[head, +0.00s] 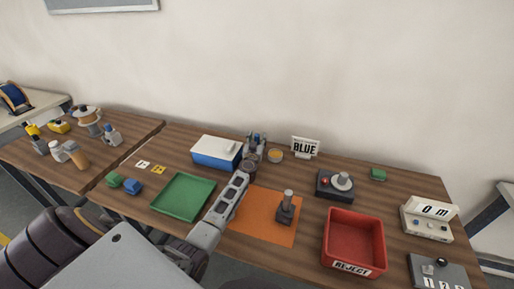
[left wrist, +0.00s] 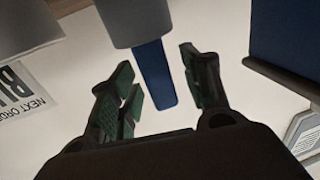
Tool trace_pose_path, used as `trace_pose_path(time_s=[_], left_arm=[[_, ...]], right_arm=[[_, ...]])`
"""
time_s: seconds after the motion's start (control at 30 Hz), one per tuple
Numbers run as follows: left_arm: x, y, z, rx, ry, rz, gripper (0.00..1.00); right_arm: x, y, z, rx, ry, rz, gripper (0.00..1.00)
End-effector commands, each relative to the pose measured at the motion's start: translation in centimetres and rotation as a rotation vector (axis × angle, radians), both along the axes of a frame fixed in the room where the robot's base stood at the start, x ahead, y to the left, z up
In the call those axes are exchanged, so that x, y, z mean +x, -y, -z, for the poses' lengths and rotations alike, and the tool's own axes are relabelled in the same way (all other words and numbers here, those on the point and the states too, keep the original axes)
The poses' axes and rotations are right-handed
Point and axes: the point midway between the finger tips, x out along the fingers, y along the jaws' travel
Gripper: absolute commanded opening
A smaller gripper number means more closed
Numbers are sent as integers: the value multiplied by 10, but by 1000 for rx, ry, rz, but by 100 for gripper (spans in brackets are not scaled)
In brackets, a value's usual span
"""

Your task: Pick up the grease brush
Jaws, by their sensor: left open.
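A blue upright handle (left wrist: 154,75), which looks like the grease brush, stands in a grey round holder (left wrist: 135,20) in the left wrist view, where the scene appears upside down. My left gripper (left wrist: 156,62) is open, with its fingers on either side of the handle; I cannot tell whether they touch it. In the head view my left gripper (head: 252,160) reaches to the back of the table, in front of the small holder group (head: 257,138), and partly hides it. The brush's bristles are hidden. My right gripper is not in view.
A blue-and-white box (head: 217,152) stands close left of the gripper. A small jar (head: 275,156) and the BLUE sign (head: 304,147) stand close right. A green tray (head: 183,197), orange mat (head: 268,220) and red reject bin (head: 354,240) lie nearer the front.

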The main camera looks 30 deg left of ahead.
Motion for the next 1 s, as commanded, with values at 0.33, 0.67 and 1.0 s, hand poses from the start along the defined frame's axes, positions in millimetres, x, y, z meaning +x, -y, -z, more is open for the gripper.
trace_pose_path(time_s=[0.33, 0.67, 1.0], left_arm=[[0, 0, 0, 0, 0, 0, 39], [0, 0, 0, 0, 0, 0, 0], [0, 0, -1, 0, 0, 0, 0]], right_arm=[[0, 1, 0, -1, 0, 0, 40], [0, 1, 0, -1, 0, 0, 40], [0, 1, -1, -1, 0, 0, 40]])
